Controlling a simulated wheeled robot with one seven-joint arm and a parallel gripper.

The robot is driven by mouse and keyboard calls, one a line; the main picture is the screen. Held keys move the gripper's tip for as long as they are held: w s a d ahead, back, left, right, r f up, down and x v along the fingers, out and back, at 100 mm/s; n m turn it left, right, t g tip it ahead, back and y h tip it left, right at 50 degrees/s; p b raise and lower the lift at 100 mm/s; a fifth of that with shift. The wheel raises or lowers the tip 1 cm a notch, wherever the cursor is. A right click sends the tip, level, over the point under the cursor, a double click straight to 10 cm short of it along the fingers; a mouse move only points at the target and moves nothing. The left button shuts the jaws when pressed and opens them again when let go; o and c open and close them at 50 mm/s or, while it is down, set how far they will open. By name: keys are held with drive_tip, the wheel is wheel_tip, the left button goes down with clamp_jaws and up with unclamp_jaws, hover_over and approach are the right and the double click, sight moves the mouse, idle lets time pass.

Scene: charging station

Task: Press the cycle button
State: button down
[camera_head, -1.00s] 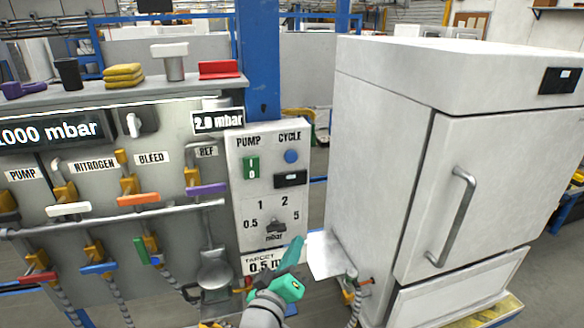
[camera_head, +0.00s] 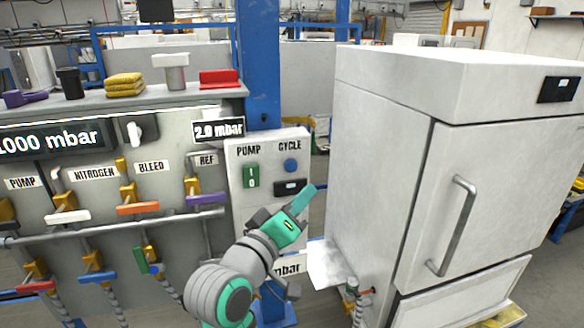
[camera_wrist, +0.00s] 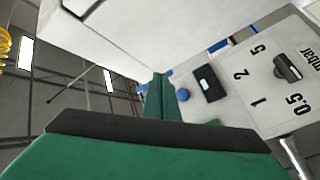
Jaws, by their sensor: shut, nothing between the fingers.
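The cycle button is a round blue button (camera_head: 291,165) under the word CYCLE on the white control panel (camera_head: 238,200). In the wrist view the blue button (camera_wrist: 182,95) shows just right of my fingers, partly near their edge. My gripper (camera_head: 304,199) is green and shut, with nothing held. In the head view its fingertips are below and slightly right of the button, pointing up and right. They look apart from the button, though the depth gap is hard to judge. My arm hides the lower part of the panel.
A green pump switch (camera_head: 252,176) is left of the button, and a small black display (camera_head: 290,187) is below it. A big white cabinet (camera_head: 375,170) stands close on the right. Valves with coloured handles (camera_head: 138,208) line the left panel.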

sight(291, 166)
drive_tip(key=shift+w+a, duration=0.45)
drive_tip(key=shift+w, duration=0.9)
drive_tip(key=shift+w+a, duration=0.45)
drive_tip(key=shift+w, duration=0.95)
drive_tip(key=shift+w+a, duration=0.45)
drive_tip(key=shift+w, duration=0.9)
drive_tip(key=shift+w, duration=0.15)
drive_tip(key=shift+a, duration=0.1)
